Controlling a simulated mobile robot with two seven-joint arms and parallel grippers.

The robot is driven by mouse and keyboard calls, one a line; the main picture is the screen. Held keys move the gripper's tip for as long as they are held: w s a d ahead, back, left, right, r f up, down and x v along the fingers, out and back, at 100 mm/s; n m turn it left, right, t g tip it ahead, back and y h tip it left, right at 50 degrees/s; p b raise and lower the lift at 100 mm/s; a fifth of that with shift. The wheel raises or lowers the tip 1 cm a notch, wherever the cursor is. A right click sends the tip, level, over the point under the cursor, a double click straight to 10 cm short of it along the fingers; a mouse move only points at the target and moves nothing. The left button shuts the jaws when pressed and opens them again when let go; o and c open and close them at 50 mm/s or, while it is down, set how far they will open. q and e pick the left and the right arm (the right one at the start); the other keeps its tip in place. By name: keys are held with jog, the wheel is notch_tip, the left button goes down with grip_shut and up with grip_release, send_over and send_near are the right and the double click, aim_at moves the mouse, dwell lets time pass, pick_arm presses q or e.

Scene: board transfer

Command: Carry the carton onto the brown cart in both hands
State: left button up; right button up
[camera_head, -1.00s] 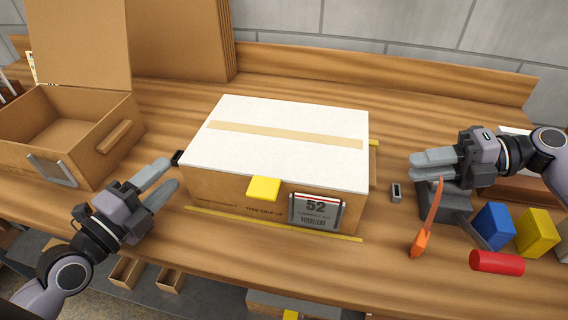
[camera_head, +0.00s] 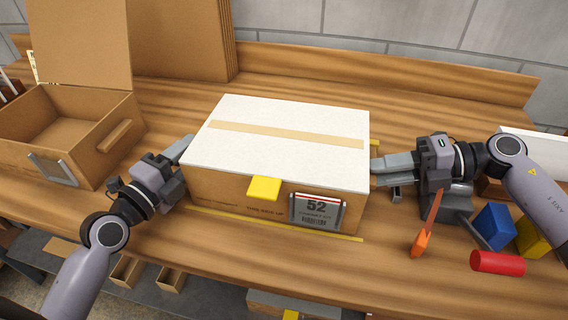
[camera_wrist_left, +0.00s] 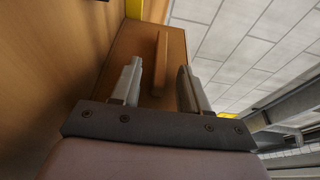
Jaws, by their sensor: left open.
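The carton (camera_head: 280,133) is a closed cardboard box with a white top, a tape strip, a yellow tab and a "52" label, standing on the wooden bench. My left gripper (camera_head: 188,150) is at its left side, the tips partly hidden by the box. In the left wrist view the open fingers (camera_wrist_left: 158,75) are either side of a raised bar handle (camera_wrist_left: 160,60) on the carton's end, with gaps visible. My right gripper (camera_head: 376,172) is at the right side, fingers apart, tips close to the wall. Whether they touch it is unclear. I cannot make out the brown cart.
An open cardboard box (camera_head: 30,128) stands at the left. A blue block (camera_head: 494,227), a yellow block (camera_head: 533,237), a red cylinder (camera_head: 497,262) and an orange-handled tool (camera_head: 420,243) lie at the right. Yellow lines mark the bench (camera_head: 300,265) around the carton.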

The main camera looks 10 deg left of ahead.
pick_arm(q)
jog(key=c, duration=0.6)
pick_arm(e)
grip_shut()
pick_arm(q)
grip_shut()
jog(key=shift+r, duration=0.2)
pick_arm(e)
jog(key=shift+r, duration=0.2)
